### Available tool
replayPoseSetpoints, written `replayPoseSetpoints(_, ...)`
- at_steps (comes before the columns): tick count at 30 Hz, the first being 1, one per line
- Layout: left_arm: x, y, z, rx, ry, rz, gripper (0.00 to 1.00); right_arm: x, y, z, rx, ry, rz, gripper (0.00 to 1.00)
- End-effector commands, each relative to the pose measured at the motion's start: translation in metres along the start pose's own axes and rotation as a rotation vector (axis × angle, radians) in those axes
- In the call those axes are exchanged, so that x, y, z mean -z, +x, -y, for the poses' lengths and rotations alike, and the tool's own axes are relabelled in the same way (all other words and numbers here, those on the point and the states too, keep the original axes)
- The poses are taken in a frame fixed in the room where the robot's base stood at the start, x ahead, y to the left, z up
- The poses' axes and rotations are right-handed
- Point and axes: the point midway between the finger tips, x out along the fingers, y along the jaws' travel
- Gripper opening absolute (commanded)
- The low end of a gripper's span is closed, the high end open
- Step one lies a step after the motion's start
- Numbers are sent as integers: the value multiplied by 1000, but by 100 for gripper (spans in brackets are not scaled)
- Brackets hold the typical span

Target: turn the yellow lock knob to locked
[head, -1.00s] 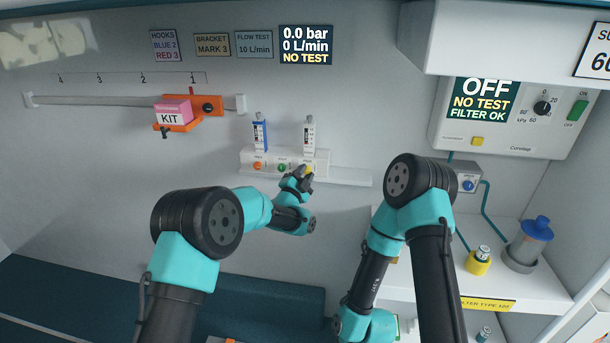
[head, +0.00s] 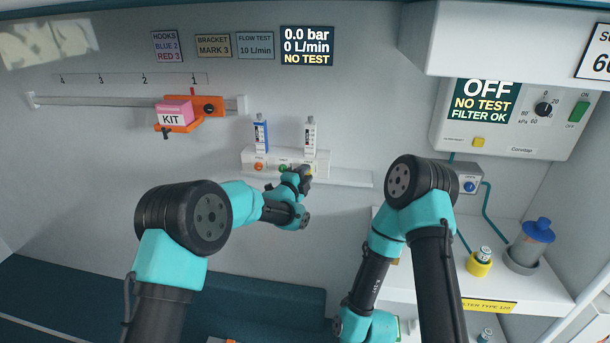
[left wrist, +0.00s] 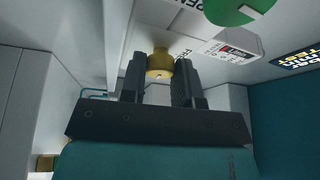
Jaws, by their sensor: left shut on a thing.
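The yellow lock knob (left wrist: 158,62) sits on the white outlet panel (head: 248,160) on the back wall. In the left wrist view it stands between my two dark fingers, near their tips. In the head view only a sliver of the knob (head: 309,171) shows, at the panel's right end. My left gripper (head: 300,178) reaches up to it from below and is shut on it. The gripper hides most of the knob and the lower right of the panel, so I cannot read its setting. My right arm hangs on the right; its gripper is not visible.
An orange knob (head: 259,166) and a green knob (head: 283,168) sit close beside on the panel. Blue (head: 261,134) and white (head: 310,135) upright devices stand above. A rail with an orange bracket (head: 199,123) and pink kit is at left. A shelf with a canister (head: 528,247) is at right.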

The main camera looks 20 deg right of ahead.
Motion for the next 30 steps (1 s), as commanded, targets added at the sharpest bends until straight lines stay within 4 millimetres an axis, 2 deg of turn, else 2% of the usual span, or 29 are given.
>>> replayPoseSetpoints(5,0,0,0,1,-1,1,6,0,0,0,0,0,0,68)
replayPoseSetpoints(6,0,0,0,1,-1,1,33,0,0,0,0,0,0,68)
replayPoseSetpoints(13,0,0,0,1,-2,0,55,0,0,0,0,0,0,68)
replayPoseSetpoints(24,0,0,-1,2,-9,0,55,0,0,0,0,0,0,68)
replayPoseSetpoints(30,1,0,-2,32,-83,3,55,0,0,0,0,0,0,68)
